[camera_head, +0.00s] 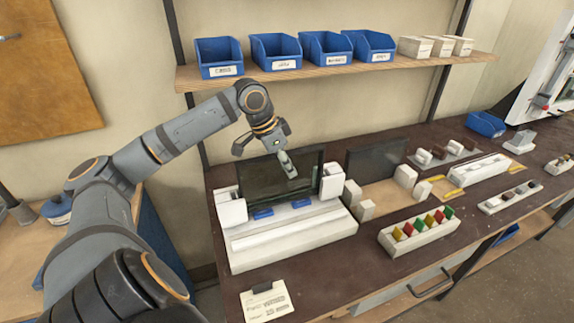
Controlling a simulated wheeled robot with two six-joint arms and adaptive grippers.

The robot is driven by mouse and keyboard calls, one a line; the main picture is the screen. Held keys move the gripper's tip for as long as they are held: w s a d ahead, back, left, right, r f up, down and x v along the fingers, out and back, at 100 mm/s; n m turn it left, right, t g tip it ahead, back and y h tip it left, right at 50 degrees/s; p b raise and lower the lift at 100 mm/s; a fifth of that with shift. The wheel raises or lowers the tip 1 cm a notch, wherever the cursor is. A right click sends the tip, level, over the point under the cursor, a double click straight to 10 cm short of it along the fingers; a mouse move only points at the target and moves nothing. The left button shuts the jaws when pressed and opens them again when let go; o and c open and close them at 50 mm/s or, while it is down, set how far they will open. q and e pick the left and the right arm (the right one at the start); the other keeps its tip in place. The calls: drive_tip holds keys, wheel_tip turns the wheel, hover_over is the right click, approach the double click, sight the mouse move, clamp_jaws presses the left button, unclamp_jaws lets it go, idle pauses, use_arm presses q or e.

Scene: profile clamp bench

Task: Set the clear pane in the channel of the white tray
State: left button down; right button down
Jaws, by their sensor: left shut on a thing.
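The clear pane (262,181) looks dark and see-through. It stands upright at the rear of the white tray (290,246), between two white blocks (231,207) and (331,182). My left gripper (289,168) reaches down from above and is shut on the pane, its finger crossing the pane's upper right part. Two blue pads (263,213) and (301,203) sit in front of the pane's lower edge. A long groove runs along the tray in front of them. Whether the pane's bottom edge is seated in a channel cannot be told. My right gripper is out of view.
A second dark pane (377,160) stands to the right among small white blocks. A white rack (420,236) with several coloured pieces is at the front right. A shelf (340,66) with blue bins hangs behind. A paper card (266,303) lies at the front.

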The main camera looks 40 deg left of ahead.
sight(290, 152)
use_arm(q)
drive_tip(key=shift+f+b, duration=0.95)
drive_tip(key=shift+f, duration=0.15)
drive_tip(key=c, duration=1.1)
unclamp_jaws()
wheel_tip(290, 152, up, 8)
drive_tip(key=p, duration=0.8)
